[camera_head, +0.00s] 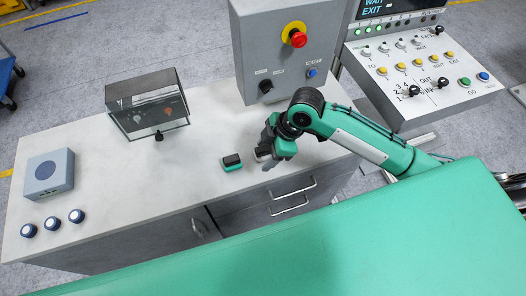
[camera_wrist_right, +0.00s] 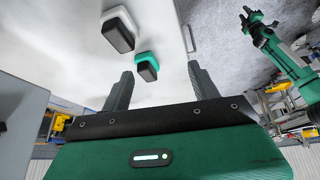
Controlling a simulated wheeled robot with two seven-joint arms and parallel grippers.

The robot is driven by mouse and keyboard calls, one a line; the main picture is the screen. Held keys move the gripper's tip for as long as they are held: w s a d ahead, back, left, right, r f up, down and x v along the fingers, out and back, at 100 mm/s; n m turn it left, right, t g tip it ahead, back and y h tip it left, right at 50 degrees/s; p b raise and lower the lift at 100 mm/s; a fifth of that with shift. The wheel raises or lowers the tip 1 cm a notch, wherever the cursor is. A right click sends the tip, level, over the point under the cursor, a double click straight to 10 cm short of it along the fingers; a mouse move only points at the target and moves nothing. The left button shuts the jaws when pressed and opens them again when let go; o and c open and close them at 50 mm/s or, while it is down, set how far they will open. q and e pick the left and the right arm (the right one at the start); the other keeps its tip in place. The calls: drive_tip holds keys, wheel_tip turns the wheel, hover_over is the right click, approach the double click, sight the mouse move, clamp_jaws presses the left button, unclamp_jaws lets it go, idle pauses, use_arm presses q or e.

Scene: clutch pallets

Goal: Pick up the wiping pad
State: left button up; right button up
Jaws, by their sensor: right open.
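Two small pads with black grips lie on the grey bench. One has a green base (camera_head: 232,163) and lies left of my right gripper; it also shows in the right wrist view (camera_wrist_right: 147,67), just beyond the fingertips. The other has a white base (camera_head: 261,153) and is partly hidden by the gripper; it shows clear of the fingers in the wrist view (camera_wrist_right: 118,31). I cannot tell which is the wiping pad. My right gripper (camera_head: 268,160) is open and empty, above the bench. A green arm in the wrist view, seemingly my left, ends in a small dark tip (camera_wrist_right: 246,16).
A grey panel box with a red emergency button (camera_head: 298,39) stands behind the gripper. A clear-sided box (camera_head: 147,105), a blue-grey box (camera_head: 50,173) and round knobs (camera_head: 53,223) occupy the left bench. A control console (camera_head: 410,65) stands right. The bench's middle left is clear.

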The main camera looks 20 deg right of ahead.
drive_tip(key=n+g, duration=0.1)
drive_tip(key=n, duration=0.1)
approach(264, 148)
wheel_tip(264, 148, up, 2)
drive_tip(key=p+x, duration=0.1)
drive_tip(key=x, duration=0.4)
drive_tip(key=p+x, duration=0.1)
drive_tip(key=x, duration=0.1)
drive_tip(key=shift+s+d+f+p, duration=0.25)
drive_tip(key=shift+s+f+p, duration=0.05)
drive_tip(key=shift+f, duration=0.2)
drive_tip(key=shift+h, duration=0.3)
drive_tip(key=p+x, duration=0.1)
drive_tip(key=x, duration=0.1)
drive_tip(key=p+x, duration=0.2)
drive_tip(key=shift+w+a+f, duration=0.15)
drive_tip(key=shift+w+a, duration=0.05)
drive_tip(key=shift+w, duration=0.05)
drive_tip(key=shift+a+f, duration=0.1)
drive_tip(key=shift+f, duration=0.35)
drive_tip(key=c, duration=1.1)
